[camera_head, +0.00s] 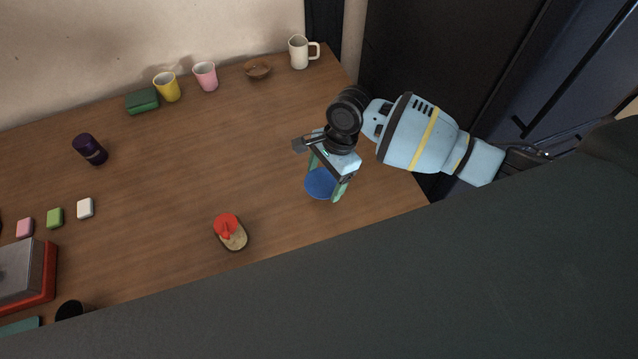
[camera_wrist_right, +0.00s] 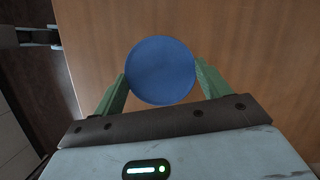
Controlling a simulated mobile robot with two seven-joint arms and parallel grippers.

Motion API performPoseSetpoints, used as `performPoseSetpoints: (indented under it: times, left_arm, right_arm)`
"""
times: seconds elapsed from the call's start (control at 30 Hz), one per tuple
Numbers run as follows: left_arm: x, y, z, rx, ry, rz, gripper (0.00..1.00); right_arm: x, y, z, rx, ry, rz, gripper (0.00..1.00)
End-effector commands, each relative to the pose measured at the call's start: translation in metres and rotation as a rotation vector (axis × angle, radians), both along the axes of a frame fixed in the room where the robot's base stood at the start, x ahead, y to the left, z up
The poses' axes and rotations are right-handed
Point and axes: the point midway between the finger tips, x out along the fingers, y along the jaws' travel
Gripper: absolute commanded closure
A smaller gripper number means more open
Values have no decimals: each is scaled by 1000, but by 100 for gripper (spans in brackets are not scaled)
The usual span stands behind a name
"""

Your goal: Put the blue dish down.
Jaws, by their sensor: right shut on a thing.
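The blue dish (camera_head: 319,184) is a small round dish near the right end of the wooden table (camera_head: 170,190) in the head view. My right gripper (camera_head: 326,181) is shut on it, with one green finger at each side. In the right wrist view the dish (camera_wrist_right: 161,70) shows as a plain blue disc between the two finger tips of the right gripper (camera_wrist_right: 161,82). The table lies beneath it; I cannot tell whether the dish touches the surface. My left gripper is not in view.
A red-topped jar-like item (camera_head: 230,232) lies to the left of the dish. A brown bowl (camera_head: 257,70), a white mug (camera_head: 300,52), a pink cup (camera_head: 205,76) and a yellow cup (camera_head: 167,87) stand along the back. The table around the dish is clear.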

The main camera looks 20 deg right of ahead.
Motion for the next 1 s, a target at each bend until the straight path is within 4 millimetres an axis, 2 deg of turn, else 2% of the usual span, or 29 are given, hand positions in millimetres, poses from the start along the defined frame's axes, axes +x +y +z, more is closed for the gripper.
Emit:
performPoseSetpoints:
  times: [0.17,0.3,0.4,0.53,0.93,0.97,1.0]
  left_arm:
    - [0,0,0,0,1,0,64]
    - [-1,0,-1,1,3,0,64]
    - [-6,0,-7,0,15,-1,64]
    - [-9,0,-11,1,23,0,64]
    - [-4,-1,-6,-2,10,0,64]
    - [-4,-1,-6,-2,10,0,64]
    - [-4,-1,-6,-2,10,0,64]
  right_arm:
    - [1,2,0,0,-1,1,47]
    - [3,16,-1,1,-2,1,47]
    - [2,12,-21,-3,3,-1,47]
    - [2,13,-36,-2,2,0,47]
    - [3,13,-38,0,-2,-1,47]
    - [3,13,-39,-1,-2,-1,23]
    - [3,13,-39,-1,-2,-1,18]
